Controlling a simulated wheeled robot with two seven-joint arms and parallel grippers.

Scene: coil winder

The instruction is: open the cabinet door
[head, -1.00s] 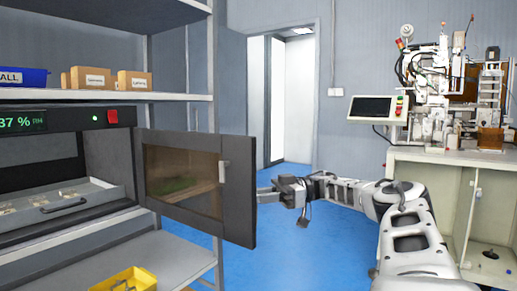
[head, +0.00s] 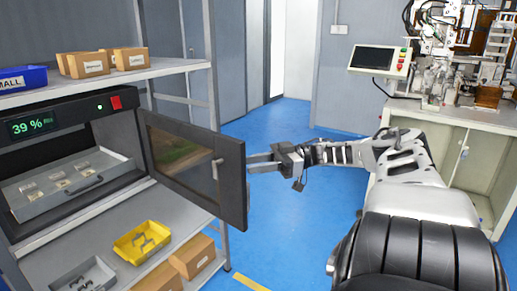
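The dark-framed cabinet door (head: 232,190) with a brown see-through window stands swung well open from the cabinet (head: 60,108) on the shelf at left. Inside the cabinet a grey drawer tray (head: 30,203) holds several small pieces. My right gripper (head: 262,163) is just right of the door's free edge, its two fingers apart and pointing left with nothing seen between them. Whether the fingertips touch the door cannot be told. My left gripper is out of view.
Below the cabinet are a yellow bin (head: 130,250), a grey bin (head: 72,278) and cardboard boxes (head: 192,257). A blue bin (head: 22,78) and small boxes sit above. The winder bench (head: 460,118) stands at right. Blue floor (head: 285,225) is clear between.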

